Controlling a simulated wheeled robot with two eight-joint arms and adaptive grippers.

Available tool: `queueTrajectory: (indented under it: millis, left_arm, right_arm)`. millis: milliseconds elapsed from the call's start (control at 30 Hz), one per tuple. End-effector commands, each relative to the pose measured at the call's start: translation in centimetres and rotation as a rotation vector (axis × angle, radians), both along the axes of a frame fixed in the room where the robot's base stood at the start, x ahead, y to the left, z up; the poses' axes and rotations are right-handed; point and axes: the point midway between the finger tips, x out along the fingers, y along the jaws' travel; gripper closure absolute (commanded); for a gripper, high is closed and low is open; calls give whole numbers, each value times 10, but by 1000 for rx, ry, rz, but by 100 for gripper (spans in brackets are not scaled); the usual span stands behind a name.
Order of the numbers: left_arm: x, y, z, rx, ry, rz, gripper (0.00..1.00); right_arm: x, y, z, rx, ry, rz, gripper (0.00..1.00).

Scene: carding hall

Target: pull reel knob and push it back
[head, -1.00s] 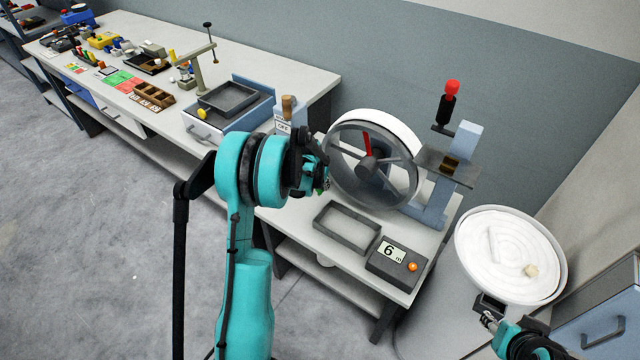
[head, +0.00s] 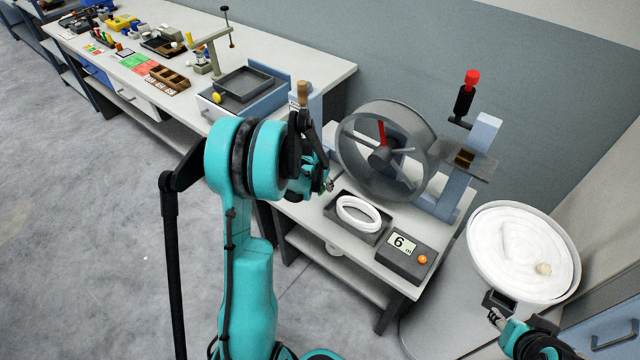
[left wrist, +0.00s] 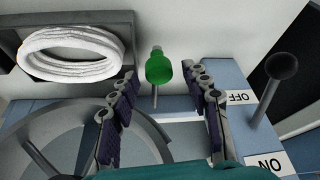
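A green knob (left wrist: 159,68) on a thin stem stands by the reel in the left wrist view; it is the likely reel knob. My left gripper (left wrist: 160,78) is open, with one finger on each side of the knob's line and clear gaps to both. In the head view my left gripper (head: 326,184) is left of the spoked grey reel (head: 416,143), and my arm hides the knob. The reel's rim is bare and one spoke is red. My right gripper (head: 494,318) is at the lower right beside the round can; its fingers are too small to read.
A white coil (head: 358,214) lies in the dark tray (head: 336,230), beside a counter (head: 405,258) reading 6. A lever with ON and OFF labels (left wrist: 272,164) stands close to the left gripper. The can (head: 573,278) holds white sliver. A crowded bench extends left.

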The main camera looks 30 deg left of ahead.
Motion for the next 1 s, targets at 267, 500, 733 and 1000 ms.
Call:
queueTrajectory:
  millis: [267, 500, 733, 1000]
  left_arm:
    - [-8, -2, 20, 0, 0, 1, 53]
    - [-27, -5, 66, 0, 0, 1, 53]
    - [-41, -7, 100, 0, 0, 1, 53]
    - [-45, -8, 111, 0, 0, 0, 53]
  right_arm:
    - [0, 0, 0, 0, 0, 0, 60]
    - [0, 0, 0, 0, 0, 0, 60]
    - [0, 0, 0, 0, 0, 0, 60]
    - [0, 0, 0, 0, 0, 0, 60]
